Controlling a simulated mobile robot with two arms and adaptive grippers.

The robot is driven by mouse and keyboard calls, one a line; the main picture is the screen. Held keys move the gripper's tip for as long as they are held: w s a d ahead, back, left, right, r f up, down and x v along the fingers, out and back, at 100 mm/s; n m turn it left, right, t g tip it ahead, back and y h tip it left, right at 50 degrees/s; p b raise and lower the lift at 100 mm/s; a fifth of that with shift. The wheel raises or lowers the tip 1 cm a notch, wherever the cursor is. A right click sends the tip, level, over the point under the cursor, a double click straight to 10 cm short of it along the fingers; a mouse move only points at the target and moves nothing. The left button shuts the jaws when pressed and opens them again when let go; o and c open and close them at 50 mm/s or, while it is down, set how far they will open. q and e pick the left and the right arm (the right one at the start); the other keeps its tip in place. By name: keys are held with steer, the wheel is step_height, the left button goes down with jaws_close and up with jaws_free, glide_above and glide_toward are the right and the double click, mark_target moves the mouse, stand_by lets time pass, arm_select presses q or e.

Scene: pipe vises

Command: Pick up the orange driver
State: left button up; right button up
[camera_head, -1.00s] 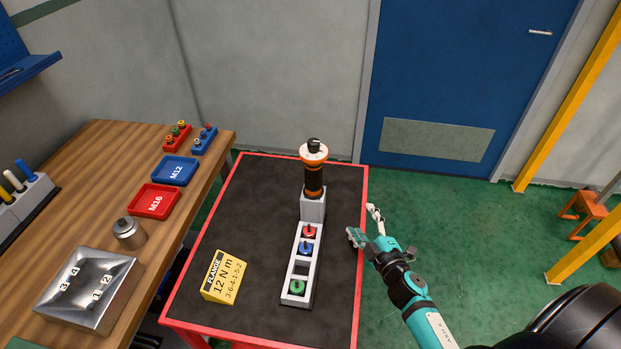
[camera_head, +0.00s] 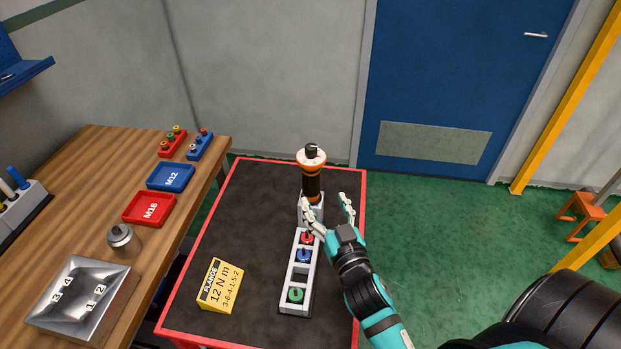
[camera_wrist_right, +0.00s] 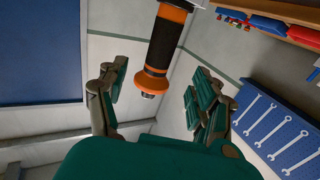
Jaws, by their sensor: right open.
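The orange driver (camera_head: 312,184) stands upright in a grey block holder (camera_head: 309,212) on the black-topped red table. It has a black grip, orange bands and a white and black top. My right gripper (camera_head: 328,202) is open just in front of and to the right of it, at the height of its lower part. In the right wrist view the driver (camera_wrist_right: 163,50) shows between the spread fingers (camera_wrist_right: 152,92), beyond their tips, and nothing is held. My left gripper is not in view.
The wooden bench (camera_head: 112,190) with trays lies further left.

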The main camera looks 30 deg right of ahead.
mark_target(314, 181)
steer(key=w, duration=0.2)
steer(key=w+d+p, duration=0.1)
steer(key=w, duration=0.1)
steer(key=shift+w, duration=0.4)
steer(key=w, duration=0.1)
steer(key=w+p, duration=0.1)
steer(key=w, duration=0.3)
steer(key=shift+d+p, duration=0.35)
steer(key=shift+w, duration=0.15)
steer(key=c, duration=0.4)
jaws_close()
steer(key=shift+r, duration=0.15)
